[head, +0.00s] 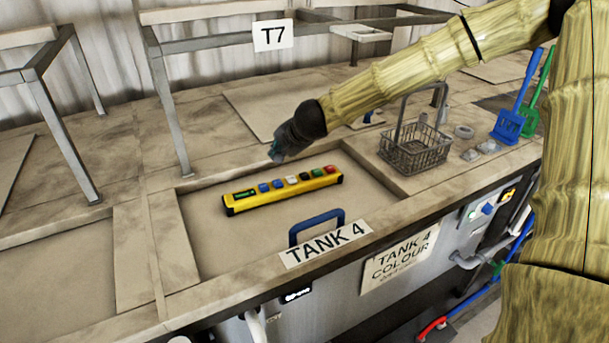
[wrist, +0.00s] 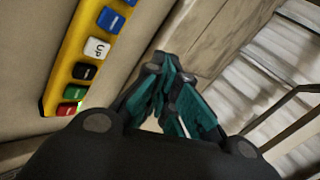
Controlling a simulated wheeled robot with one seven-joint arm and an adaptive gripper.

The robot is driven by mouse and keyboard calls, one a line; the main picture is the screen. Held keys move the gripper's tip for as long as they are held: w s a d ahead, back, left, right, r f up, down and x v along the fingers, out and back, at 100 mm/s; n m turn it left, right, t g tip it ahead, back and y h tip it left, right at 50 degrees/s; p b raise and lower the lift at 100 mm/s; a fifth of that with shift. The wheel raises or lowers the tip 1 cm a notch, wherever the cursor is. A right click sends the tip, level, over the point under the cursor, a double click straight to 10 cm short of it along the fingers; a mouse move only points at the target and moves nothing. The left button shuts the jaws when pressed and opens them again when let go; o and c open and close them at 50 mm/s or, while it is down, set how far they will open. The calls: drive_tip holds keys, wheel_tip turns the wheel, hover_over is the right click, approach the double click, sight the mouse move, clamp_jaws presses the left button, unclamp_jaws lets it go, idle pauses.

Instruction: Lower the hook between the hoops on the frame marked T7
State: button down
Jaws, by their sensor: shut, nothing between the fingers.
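The yellow control pendant (head: 283,190) lies on the tank 4 lid, with a row of coloured buttons and a small green display at its left end. It also shows at the left of the wrist view (wrist: 104,33), where a white button reads UP. My gripper (head: 277,154) is above the lid, just beyond the pendant in the head view. Its teal fingers are together and empty in the wrist view (wrist: 165,85). The T7 sign (head: 273,35) hangs on a grey metal frame (head: 215,43) at the back. I cannot make out the hook or the hoops.
The tank 4 lid (head: 210,225) has a blue handle (head: 317,223) at its front edge. A wire basket (head: 415,152) stands to the right, with blue (head: 512,115) and green (head: 535,95) tools beyond it. Another metal frame (head: 62,140) stands at left.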

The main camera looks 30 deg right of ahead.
drive_tip(key=d+r+m, duration=0.2)
drive_tip(key=d+m, duration=0.4)
drive_tip(key=m, duration=0.4)
drive_tip(key=shift+s+d+r+m+y, duration=0.2)
drive_tip(key=shift+s+d+m+y, duration=0.05)
drive_tip(key=shift+d+m+y, duration=0.15)
drive_tip(key=b, duration=0.6)
hover_over(302, 176)
wheel_tip(302, 176, down, 7)
drive_tip(key=shift+f+b, duration=0.85)
drive_tip(key=shift+f, duration=0.1)
drive_tip(key=shift+f, duration=0.15)
idle(0.3)
drive_tip(key=shift+f, duration=0.25)
